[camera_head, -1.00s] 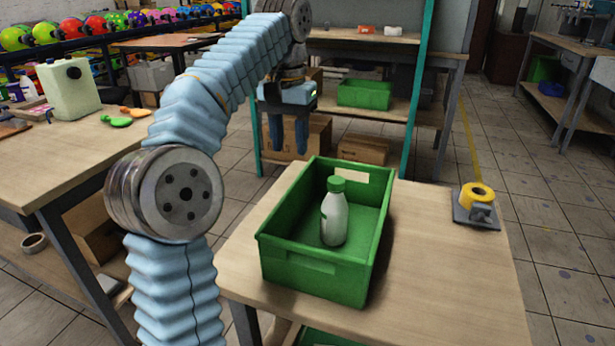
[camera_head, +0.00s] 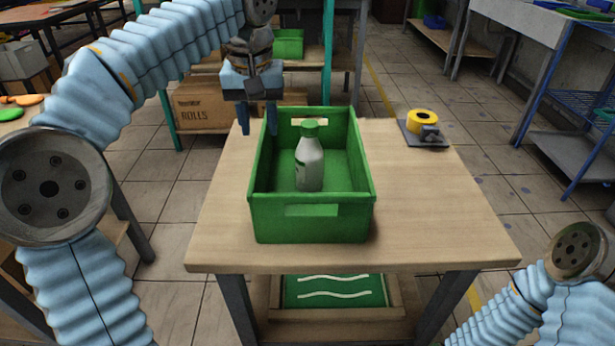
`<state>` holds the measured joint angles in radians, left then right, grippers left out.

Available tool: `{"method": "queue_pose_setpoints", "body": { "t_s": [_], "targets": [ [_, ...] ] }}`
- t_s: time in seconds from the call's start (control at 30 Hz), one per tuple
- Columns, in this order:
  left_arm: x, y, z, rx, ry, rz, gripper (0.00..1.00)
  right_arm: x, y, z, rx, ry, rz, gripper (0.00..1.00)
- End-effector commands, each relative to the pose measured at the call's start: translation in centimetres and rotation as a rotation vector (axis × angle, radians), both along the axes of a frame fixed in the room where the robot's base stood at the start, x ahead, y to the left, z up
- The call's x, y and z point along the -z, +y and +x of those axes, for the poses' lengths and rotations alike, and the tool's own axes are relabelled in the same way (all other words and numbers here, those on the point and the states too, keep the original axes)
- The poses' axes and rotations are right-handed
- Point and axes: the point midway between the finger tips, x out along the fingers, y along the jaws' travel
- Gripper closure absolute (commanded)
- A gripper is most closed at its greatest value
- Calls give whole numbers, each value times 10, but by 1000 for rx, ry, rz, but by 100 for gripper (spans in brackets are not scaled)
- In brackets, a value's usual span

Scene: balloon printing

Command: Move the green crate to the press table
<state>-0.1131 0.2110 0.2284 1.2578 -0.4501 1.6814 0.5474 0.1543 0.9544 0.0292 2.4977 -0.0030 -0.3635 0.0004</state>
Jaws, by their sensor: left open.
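The green crate (camera_head: 312,222) stands upright on a wooden table (camera_head: 430,205). A white bottle (camera_head: 309,168) with a green cap stands inside it. My left gripper (camera_head: 258,132) is open, pointing down at the crate's far left corner. One finger shows outside the left wall and the other shows over or just inside it; I cannot tell whether they touch the crate. My right arm (camera_head: 545,300) shows at the lower right, but its gripper is out of view. I cannot tell which surface is the press table.
A yellow tape roll (camera_head: 422,121) on a grey dispenser sits at the table's far right. A green board with white wavy lines (camera_head: 333,290) lies below the table. A shelf with a cardboard box (camera_head: 203,112) stands behind.

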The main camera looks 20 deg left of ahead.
Motion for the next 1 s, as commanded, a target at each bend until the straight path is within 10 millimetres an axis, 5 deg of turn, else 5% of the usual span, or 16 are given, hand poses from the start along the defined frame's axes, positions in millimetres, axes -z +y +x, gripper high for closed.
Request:
{"method": "queue_pose_setpoints", "body": {
  "t_s": [0.5, 0.77, 1.0],
  "targets": [
    [64, 6, 7, 1, 1, 0, 60, 15, -2, 0, 4, -1, -3, 100],
    [67, 6, 8, 1, 0, -1, 60, 15, -2, 1, 4, -2, -3, 100],
    [67, 7, 8, 1, 0, -1, 93, 15, -2, 1, 4, -2, -3, 100]
  ]
}}
